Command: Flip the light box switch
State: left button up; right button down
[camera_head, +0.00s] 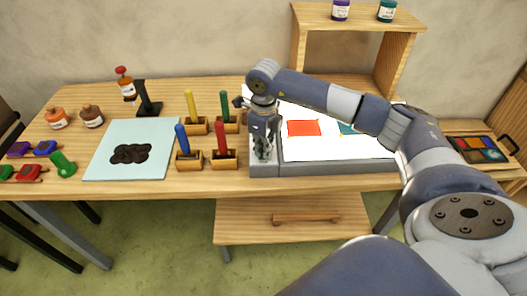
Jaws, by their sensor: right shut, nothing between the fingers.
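The light box (340,147) stands on the wooden table with a bright white, lit-looking top and a grey frame. A red piece (304,128) and a teal piece (347,129) lie on its top. My right gripper (263,156) points down over the grey strip at the light box's left end. It is shut and empty. The switch cannot be made out; the gripper covers part of that strip. I cannot tell whether the fingertips touch it. My left gripper is not in view.
Wooden blocks hold a blue tool (182,139), a red tool (221,137) and others, close left of the gripper. A pale blue mat (103,166) with a dark patch lies farther left. A wooden shelf (300,45) stands behind the light box. A paint tray (481,149) is at right.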

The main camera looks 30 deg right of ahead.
jog(key=shift+s, duration=0.1)
jog(key=shift+r+p, duration=0.6)
jog(key=shift+r, duration=0.15)
jog(key=shift+r+p, duration=1.5)
jog(key=shift+r, duration=1.15)
